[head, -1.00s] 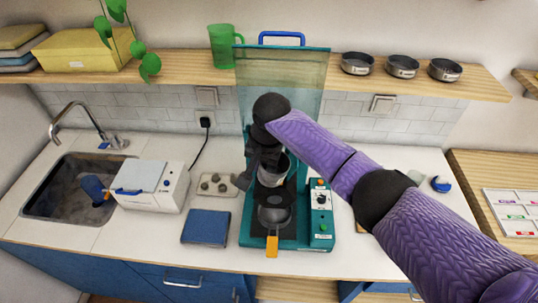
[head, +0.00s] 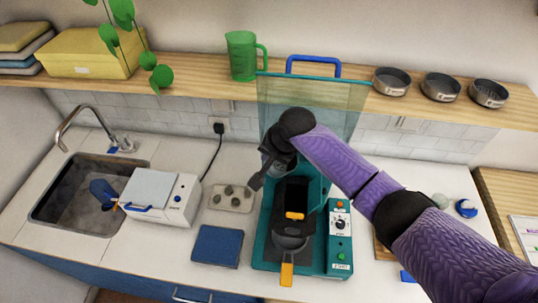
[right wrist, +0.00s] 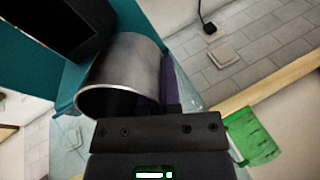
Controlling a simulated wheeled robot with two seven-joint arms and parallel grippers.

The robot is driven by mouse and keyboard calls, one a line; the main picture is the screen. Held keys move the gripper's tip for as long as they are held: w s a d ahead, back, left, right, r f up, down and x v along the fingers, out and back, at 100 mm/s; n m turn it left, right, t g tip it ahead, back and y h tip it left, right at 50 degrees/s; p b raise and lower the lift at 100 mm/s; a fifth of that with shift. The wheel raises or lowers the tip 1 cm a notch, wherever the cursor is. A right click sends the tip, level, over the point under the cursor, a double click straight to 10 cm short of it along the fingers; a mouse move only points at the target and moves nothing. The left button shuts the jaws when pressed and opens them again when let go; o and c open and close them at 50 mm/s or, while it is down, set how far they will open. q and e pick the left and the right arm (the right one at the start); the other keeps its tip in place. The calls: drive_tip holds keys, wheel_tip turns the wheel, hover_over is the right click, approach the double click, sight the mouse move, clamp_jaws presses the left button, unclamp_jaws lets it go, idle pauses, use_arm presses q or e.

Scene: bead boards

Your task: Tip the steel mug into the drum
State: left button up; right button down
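The steel mug (right wrist: 128,68) is a plain grey cylinder in front of my right wrist camera. Its open mouth faces the lower left of that view; its contents cannot be made out. My right gripper (head: 268,168) is shut on the mug over the teal machine; the mug (head: 284,166) shows only as a small grey patch in the head view. A black part with an orange tip (head: 292,194), apparently at the drum, sits in the machine just below the gripper. The drum's opening is not clear. My left gripper is not in view.
The teal machine (head: 262,250) has a clear upright panel (head: 310,98) behind and a control box (head: 340,238) at right. A dark pan (head: 290,243) with an orange handle sits in front. A blue pad (head: 217,246) and white appliance (head: 160,199) stand left.

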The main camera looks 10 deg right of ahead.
drive_tip(key=shift+f, duration=0.25)
drive_tip(key=shift+s+r+t+y+b, duration=0.15)
drive_tip(key=shift+t+y+b, duration=0.25)
drive_tip(key=shift+t+b, duration=0.2)
drive_tip(key=shift+r+t+y+b, duration=0.2)
drive_tip(key=shift+t+y+b, duration=0.55)
drive_tip(key=shift+b, duration=0.7)
drive_tip(key=shift+s+d+r+t+y+b, duration=0.15)
drive_tip(key=shift+t+y+b, duration=0.4)
drive_tip(key=shift+b, duration=1.15)
drive_tip(key=shift+s+d+t+y+b, duration=0.15)
drive_tip(key=shift+t+b, duration=0.55)
drive_tip(key=shift+b, duration=0.95)
drive_tip(key=shift+r, duration=0.1)
drive_tip(key=shift+s+p, duration=0.1)
drive_tip(key=shift+p, duration=0.45)
